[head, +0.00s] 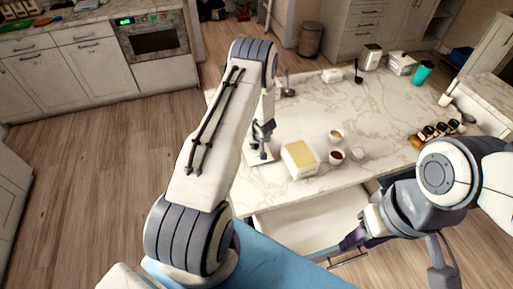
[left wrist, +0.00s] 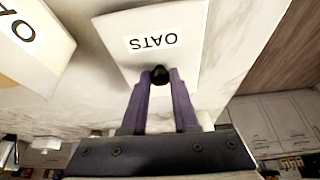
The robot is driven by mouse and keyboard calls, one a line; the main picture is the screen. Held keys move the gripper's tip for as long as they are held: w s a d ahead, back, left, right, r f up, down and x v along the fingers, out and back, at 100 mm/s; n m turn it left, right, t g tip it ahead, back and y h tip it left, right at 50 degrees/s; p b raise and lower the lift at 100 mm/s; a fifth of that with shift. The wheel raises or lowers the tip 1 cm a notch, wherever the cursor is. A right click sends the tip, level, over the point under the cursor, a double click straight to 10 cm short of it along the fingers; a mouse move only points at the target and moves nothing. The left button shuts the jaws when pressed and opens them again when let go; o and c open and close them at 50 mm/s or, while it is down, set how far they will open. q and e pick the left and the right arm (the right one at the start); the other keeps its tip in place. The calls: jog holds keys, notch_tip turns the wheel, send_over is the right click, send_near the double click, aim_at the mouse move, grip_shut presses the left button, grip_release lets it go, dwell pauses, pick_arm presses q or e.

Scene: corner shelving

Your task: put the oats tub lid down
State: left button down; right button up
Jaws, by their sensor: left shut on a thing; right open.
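My left gripper (head: 262,136) is shut on the black knob of the oats tub lid (head: 259,157), at the left part of the counter. In the left wrist view the lid (left wrist: 125,60) is a pale square plate labelled OATS, with the purple fingers (left wrist: 159,80) closed on its knob. I cannot tell whether the lid touches the counter. The oats tub (head: 300,160), square, pale and open with yellowish contents, stands just right of the lid. Its labelled side (left wrist: 25,45) shows in the left wrist view. My right gripper (head: 355,238) is open and empty, near the drawer.
Small bowls (head: 336,136) stand right of the tub. A drawer (head: 300,220) is pulled out below the counter. A jar rack (head: 438,132) is at the right; a teal cup (head: 422,73) and white containers (head: 371,57) are at the back. The middle counter (head: 380,110) is clear.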

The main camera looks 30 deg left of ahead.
pick_arm(q)
jog(key=shift+f, duration=0.5)
jog(key=shift+f, duration=0.1)
jog(key=c, duration=0.7)
grip_release()
